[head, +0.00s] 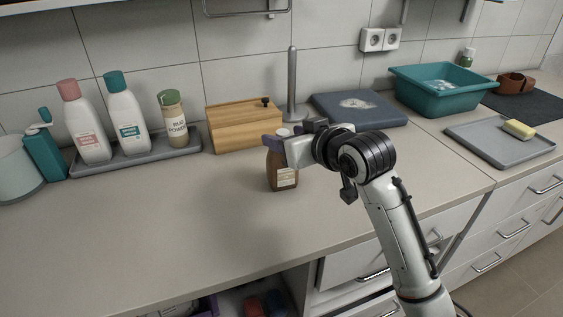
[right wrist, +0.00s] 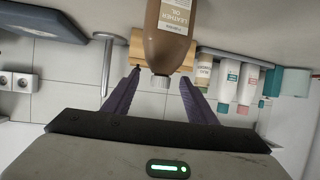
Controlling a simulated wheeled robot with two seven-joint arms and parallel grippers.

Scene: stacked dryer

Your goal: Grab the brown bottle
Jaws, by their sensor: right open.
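The brown bottle (head: 284,178) stands upright on the grey counter, in front of the wooden box. It has a pale cap and a label. My right gripper (head: 279,142) is at the upper part of the bottle and hides some of it in the head view. In the right wrist view the brown bottle (right wrist: 170,35) appears upside down, its label reading leather oil. The two purple fingers of my right gripper (right wrist: 158,85) are open, one on each side of the bottle's cap end, with gaps visible. My left gripper is not in view.
A wooden box (head: 243,127) and an upright metal post (head: 292,85) stand behind the bottle. A grey tray (head: 150,153) with several bottles is at the left. A dark blue board (head: 358,109) lies behind my right arm. The counter in front is clear.

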